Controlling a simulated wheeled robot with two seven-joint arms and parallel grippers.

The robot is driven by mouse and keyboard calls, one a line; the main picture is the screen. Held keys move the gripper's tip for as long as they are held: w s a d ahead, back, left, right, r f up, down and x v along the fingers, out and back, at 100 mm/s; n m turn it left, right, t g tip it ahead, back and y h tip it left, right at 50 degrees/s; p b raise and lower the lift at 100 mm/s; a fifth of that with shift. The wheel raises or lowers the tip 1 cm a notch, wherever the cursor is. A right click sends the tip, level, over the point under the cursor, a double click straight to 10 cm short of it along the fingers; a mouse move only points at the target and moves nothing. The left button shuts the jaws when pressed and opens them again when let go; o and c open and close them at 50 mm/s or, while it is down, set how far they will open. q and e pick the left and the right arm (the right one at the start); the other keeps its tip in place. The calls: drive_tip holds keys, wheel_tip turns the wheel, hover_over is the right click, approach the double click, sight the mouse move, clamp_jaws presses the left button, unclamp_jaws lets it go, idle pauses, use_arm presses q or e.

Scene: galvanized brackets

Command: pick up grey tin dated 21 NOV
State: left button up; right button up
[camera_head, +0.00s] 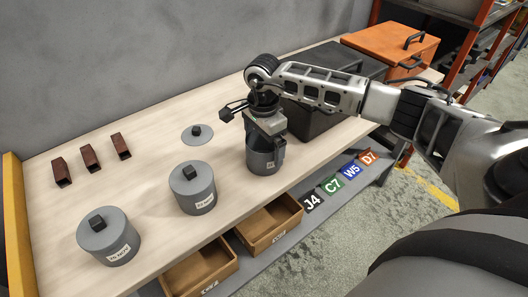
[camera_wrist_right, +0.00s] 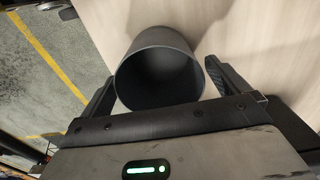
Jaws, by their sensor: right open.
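Three grey tins stand on the bench. The front left tin (camera_head: 108,247) and the middle tin (camera_head: 192,193) wear lids with black knobs. The third tin (camera_head: 261,160) has no lid and stands under my right gripper (camera_head: 267,142). White labels face the front; the front left one ends in NOV, but I cannot read the dates surely. In the right wrist view, the open tin (camera_wrist_right: 160,70) shows a dark, empty-looking inside. My right gripper (camera_wrist_right: 163,86) is open, with a finger on either side of this tin. My left gripper is not in view.
A loose grey lid (camera_head: 197,138) lies on the bench behind the tins. Several brown brackets (camera_head: 90,158) lie at the back left. A black case (camera_head: 318,118) and an orange toolbox (camera_head: 385,45) stand at the right. Wooden bins (camera_head: 268,226) sit below the front edge.

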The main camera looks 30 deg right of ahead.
sight(264, 151)
drive_tip(key=shift+f, duration=1.5)
drive_tip(key=c, duration=1.1)
drive_tip(key=shift+o, duration=0.2)
drive_tip(key=shift+r, duration=0.1)
